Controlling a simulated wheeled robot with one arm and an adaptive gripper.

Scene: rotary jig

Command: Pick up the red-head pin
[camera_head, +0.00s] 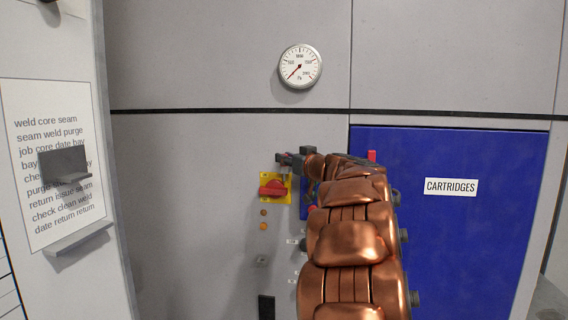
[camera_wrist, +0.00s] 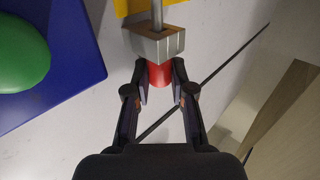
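The red-head pin's red cylindrical head (camera_wrist: 159,75) shows in the wrist view, directly below a grey metal block (camera_wrist: 155,46). A grey rod (camera_wrist: 157,12) stands out from the block's far side. My gripper (camera_wrist: 160,72) has a fingertip against each side of the red head, with no clear gap. The rest of the pin is hidden by the block and fingers. In the head view, my gripper (camera_head: 284,157) is at the grey wall, just above a yellow plate with a red rotary switch (camera_head: 272,188). The pin cannot be made out there.
A blue panel with a green button (camera_wrist: 20,52) lies left of my gripper in the wrist view. The head view shows a round gauge (camera_head: 300,67) above, a blue CARTRIDGES door (camera_head: 480,230) at right, and a text sheet (camera_head: 45,120) with a small ledge at left.

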